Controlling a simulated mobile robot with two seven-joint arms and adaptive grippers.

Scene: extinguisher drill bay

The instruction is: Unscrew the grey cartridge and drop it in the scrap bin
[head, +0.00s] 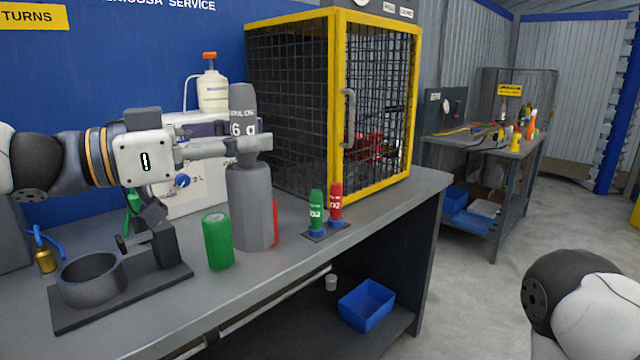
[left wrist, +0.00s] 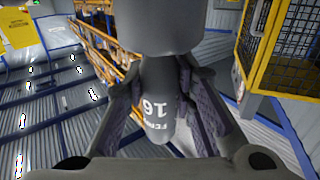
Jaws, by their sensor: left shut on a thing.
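The grey cartridge (head: 243,104), marked with a white "6 g", stands upright in the grasp of my left gripper (head: 257,147). My left gripper is shut on it from the left, and its fingers (left wrist: 160,85) flank the cartridge in the left wrist view (left wrist: 158,120). A wider grey cylinder (head: 250,208) stands on the bench directly below the cartridge and also shows in the left wrist view (left wrist: 165,25). The fingers hide the joint, so I cannot tell whether the two are still connected. A blue open bin (head: 366,304) sits on the lower shelf; no label shows on it. My right gripper is out of view.
A green cylinder (head: 217,241) stands close left of the grey cylinder, with a red object (head: 275,222) partly hidden behind it. Green (head: 316,211) and red (head: 336,203) cartridges stand on a small base to the right. A ring holder (head: 92,280) is front left; a yellow-framed cage (head: 334,110) stands behind.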

